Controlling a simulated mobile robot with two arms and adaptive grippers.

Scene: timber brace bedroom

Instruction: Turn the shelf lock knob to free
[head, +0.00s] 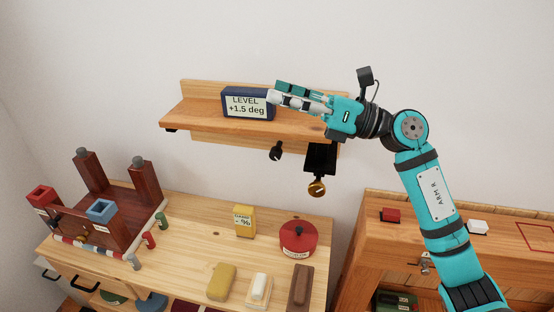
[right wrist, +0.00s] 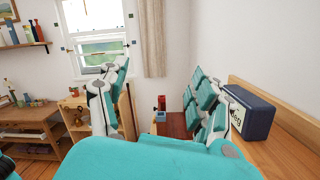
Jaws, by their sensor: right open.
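A wooden shelf (head: 192,121) is fixed to the wall. Under its front edge are a small black knob (head: 277,151) and, to the right, a black bracket (head: 320,158) with a round brass knob (head: 317,187) at its lower end. I cannot tell which one is the lock knob. A dark blue level display (head: 247,104) on the shelf reads +1.5 deg. My right gripper (head: 285,96) is above the shelf, by the display's right end, pointing left. In the right wrist view its fingers (right wrist: 160,85) are apart and empty, with the display (right wrist: 252,112) to their right.
Below, a wooden worktop (head: 190,260) holds a red round tin (head: 298,238), a yellow box (head: 244,221), a sponge (head: 221,281) and a dark red wooden stand (head: 100,225). Another bench (head: 440,212) stands at right. Open air lies between shelf and worktop.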

